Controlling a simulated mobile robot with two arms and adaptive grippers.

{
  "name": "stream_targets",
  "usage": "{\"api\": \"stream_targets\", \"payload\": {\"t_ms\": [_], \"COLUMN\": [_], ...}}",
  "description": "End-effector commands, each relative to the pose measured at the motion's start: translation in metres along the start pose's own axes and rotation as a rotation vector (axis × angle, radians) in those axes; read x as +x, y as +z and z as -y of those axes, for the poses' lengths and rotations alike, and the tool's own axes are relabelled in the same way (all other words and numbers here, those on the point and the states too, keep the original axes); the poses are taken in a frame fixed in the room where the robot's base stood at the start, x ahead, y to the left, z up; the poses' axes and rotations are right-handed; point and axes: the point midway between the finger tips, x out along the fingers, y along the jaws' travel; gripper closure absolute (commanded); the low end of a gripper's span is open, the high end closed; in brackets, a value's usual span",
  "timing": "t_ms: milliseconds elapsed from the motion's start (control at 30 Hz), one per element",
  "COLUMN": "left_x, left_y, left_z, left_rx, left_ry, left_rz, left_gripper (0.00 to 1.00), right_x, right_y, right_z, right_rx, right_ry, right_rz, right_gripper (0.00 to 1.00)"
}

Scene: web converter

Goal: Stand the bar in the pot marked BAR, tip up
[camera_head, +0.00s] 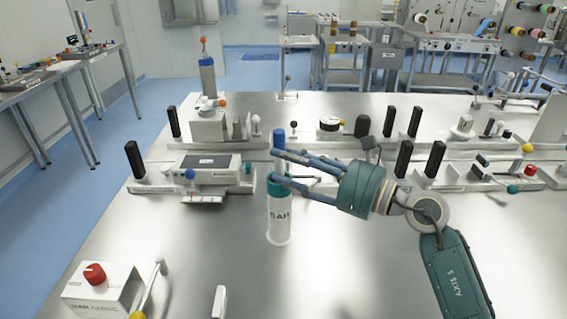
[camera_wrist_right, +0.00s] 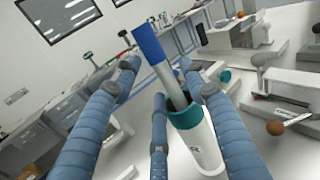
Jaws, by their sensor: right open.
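The pot marked BAR (camera_head: 281,222) is a white cylinder with a teal rim, upright on the metal table; it also shows in the wrist view (camera_wrist_right: 198,150). The bar stands in its mouth, its blue end (camera_head: 279,138) up. In the right wrist view the bar (camera_wrist_right: 158,62) has a blue upper part and a pale lower part that runs down into the pot's dark opening. My right gripper (camera_head: 274,166) is open, its fingers beside the bar above the pot's rim. The fingers hide the bar's middle in the head view. My left gripper is not in view.
A grey device with a screen (camera_head: 208,165) sits left of the pot. Black posts (camera_head: 405,159) and fixtures line the back rails. A control box with a red knob (camera_head: 97,287) stands front left. The table around the pot's front is clear.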

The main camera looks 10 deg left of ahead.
Motion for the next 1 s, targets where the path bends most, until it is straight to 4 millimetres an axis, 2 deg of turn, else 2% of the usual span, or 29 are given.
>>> {"api": "stream_targets", "payload": {"t_ms": [33,300,500,667,1000], "left_x": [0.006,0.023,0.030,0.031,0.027], "left_y": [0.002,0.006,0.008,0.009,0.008], "left_z": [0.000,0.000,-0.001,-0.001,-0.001], "left_rx": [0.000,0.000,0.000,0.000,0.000], "left_ry": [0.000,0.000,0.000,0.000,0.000], "left_rz": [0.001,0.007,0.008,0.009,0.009], "left_gripper": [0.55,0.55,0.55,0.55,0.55], "right_x": [-0.011,-0.070,-0.098,-0.106,-0.106], "right_y": [-0.005,-0.006,-0.003,-0.002,0.003], "right_z": [0.001,0.000,0.000,-0.001,0.000], "right_rx": [-0.002,-0.002,0.000,0.000,0.000], "right_ry": [-0.002,-0.002,-0.001,0.000,0.000], "right_rz": [-0.005,-0.006,-0.003,-0.003,-0.002], "right_gripper": [0.57,0.57,0.57,0.57,0.57]}}
